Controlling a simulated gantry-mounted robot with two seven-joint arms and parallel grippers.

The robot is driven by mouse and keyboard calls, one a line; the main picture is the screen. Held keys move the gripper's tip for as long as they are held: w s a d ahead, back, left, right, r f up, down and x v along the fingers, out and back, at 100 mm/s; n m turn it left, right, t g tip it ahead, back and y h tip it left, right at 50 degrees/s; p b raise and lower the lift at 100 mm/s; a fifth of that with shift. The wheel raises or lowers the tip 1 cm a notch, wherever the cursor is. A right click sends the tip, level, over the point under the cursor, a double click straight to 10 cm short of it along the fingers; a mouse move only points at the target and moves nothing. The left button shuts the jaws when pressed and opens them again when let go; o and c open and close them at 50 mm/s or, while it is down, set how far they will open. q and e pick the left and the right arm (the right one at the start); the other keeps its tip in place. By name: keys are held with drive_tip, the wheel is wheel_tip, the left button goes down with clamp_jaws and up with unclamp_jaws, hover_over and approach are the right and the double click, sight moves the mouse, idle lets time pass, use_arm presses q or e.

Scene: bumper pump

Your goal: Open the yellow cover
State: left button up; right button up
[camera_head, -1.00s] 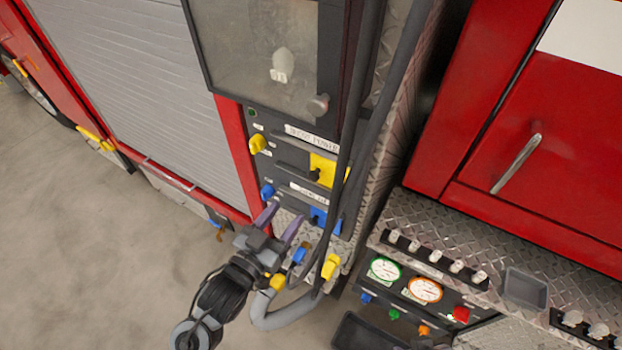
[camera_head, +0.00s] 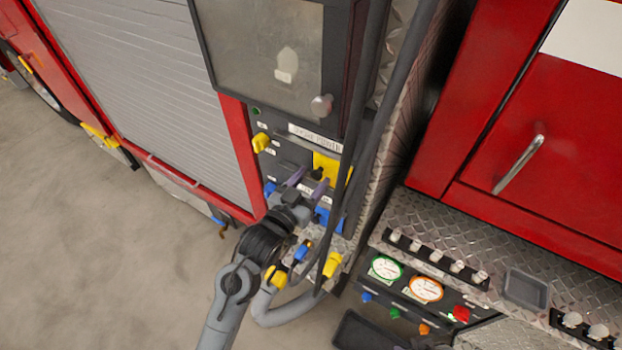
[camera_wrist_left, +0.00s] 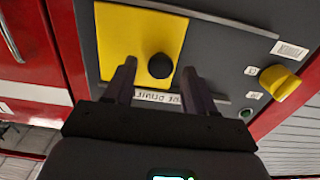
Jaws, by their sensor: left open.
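The yellow cover (camera_head: 325,166) is a square plate on the dark panel of the truck, partly hidden by a hose in the head view. In the left wrist view the yellow cover (camera_wrist_left: 118,40) fills the upper left and has a round black knob (camera_wrist_left: 160,66) near its lower right corner. My left gripper (camera_head: 308,181) is open in front of the panel, just below the cover. In the left wrist view its two purple-grey fingers (camera_wrist_left: 158,85) stand apart with the knob between their tips. I cannot tell whether they touch it. My right gripper is not in view.
A yellow knob (camera_head: 261,142) sits left of the cover, and a blue cover (camera_head: 335,222) is below it. Dark hoses (camera_head: 366,125) hang along the panel's right side. A diamond-plate ledge with gauges (camera_head: 425,289) is at right. Floor at left is clear.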

use_arm(q)
drive_tip(key=shift+w, duration=0.1)
clamp_jaws()
idle(0.3)
drive_tip(key=w+a+p, duration=0.1)
drive_tip(key=w+a, duration=0.4)
drive_tip(key=a, duration=0.3)
drive_tip(key=shift+w+a, duration=0.15)
drive_tip(key=shift+a, duration=0.2)
unclamp_jaws()
